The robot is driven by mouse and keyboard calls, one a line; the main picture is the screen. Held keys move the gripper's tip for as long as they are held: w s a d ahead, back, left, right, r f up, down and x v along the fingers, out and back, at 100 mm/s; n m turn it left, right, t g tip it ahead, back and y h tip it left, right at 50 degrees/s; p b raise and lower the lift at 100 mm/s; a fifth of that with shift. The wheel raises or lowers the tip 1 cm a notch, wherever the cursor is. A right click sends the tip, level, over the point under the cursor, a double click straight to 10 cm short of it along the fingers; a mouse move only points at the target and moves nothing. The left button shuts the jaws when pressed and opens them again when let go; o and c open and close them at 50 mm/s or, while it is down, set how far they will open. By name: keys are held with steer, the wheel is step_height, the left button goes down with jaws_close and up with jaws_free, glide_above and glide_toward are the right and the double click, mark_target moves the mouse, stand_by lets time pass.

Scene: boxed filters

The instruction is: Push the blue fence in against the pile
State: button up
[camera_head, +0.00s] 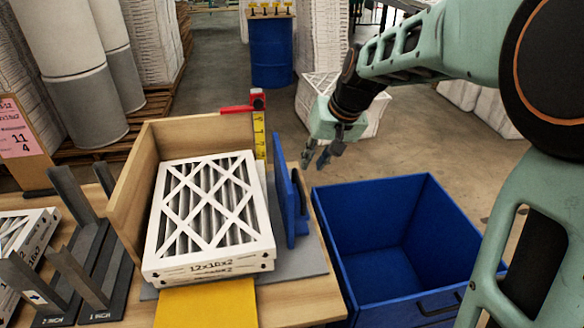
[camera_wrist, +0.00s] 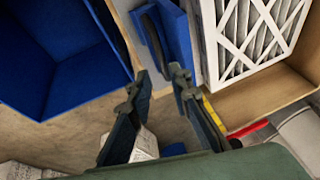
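The pile of white-framed filters (camera_head: 210,215) lies in a wooden corner stand, against its left and back walls. The blue fence (camera_head: 284,195) stands upright to the right of the pile, with a strip of grey base showing between them. A dark handle (camera_head: 299,190) is on the fence's outer side. The fence (camera_wrist: 177,30) and filters (camera_wrist: 250,35) also show in the wrist view. My gripper (camera_head: 316,158) is empty, behind and to the right of the fence, apart from it. In the wrist view its fingers (camera_wrist: 160,75) are spread.
A blue bin (camera_head: 400,235) stands right of the table. A yellow ruler with a red clamp (camera_head: 258,125) rises at the stand's back corner. Dark slotted racks (camera_head: 85,255) and another filter (camera_head: 22,230) are at left. A yellow sheet (camera_head: 207,303) lies at the front.

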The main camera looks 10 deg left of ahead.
mark_target(299, 181)
steer(key=x, duration=0.5)
steer(key=w+x, duration=0.1)
steer(key=x, duration=0.5)
steer(key=shift+w+a+r, duration=0.1)
steer(key=shift+a+r, duration=0.05)
steer(key=shift+r, duration=0.05)
jaws_close()
